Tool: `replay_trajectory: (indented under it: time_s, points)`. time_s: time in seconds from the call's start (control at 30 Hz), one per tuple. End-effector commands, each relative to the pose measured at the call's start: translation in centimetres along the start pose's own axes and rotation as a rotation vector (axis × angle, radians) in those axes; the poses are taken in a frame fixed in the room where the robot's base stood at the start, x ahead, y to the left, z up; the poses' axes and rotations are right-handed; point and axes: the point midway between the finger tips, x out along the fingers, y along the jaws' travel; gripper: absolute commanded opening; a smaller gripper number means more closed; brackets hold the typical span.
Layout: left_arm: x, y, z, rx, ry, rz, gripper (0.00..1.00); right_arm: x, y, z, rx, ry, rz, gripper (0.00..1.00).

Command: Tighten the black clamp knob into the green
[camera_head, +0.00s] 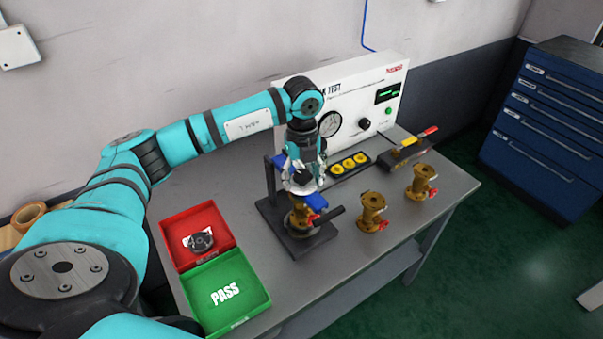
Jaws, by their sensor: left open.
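My left gripper (303,178) is open and points down over the black clamp stand (305,243) on the table. A brass valve (300,215) with a red handle sits in the stand under the gripper. Blue parts show beside the gripper and below it. The black clamp knob cannot be made out clearly; the gripper covers the top of the clamp. No green mark for the knob can be seen on the clamp. My right gripper is out of view.
Two brass valves (372,212) (421,182) stand to the right. Behind are a yellow-disc tray (350,164), a black block with a red-handled tool (405,150) and the test panel (350,95). A red tray (171,228) and green PASS tray (263,299) lie left.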

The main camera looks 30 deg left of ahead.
Motion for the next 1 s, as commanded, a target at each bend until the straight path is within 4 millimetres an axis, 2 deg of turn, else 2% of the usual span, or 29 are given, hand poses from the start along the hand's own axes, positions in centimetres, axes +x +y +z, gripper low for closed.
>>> replay_trajectory:
  time_s: [0.17,0.8,1.0]
  points:
    - [-0.2,-0.1,0.0,-0.087,0.001,-0.001,0.6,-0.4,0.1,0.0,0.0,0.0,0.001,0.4]
    - [-0.3,0.0,-0.1,-1.102,0.002,0.0,0.6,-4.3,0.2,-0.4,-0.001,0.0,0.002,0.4]
    - [-0.1,-0.1,0.0,-1.205,0.001,-0.002,0.6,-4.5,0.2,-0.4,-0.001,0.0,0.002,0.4]
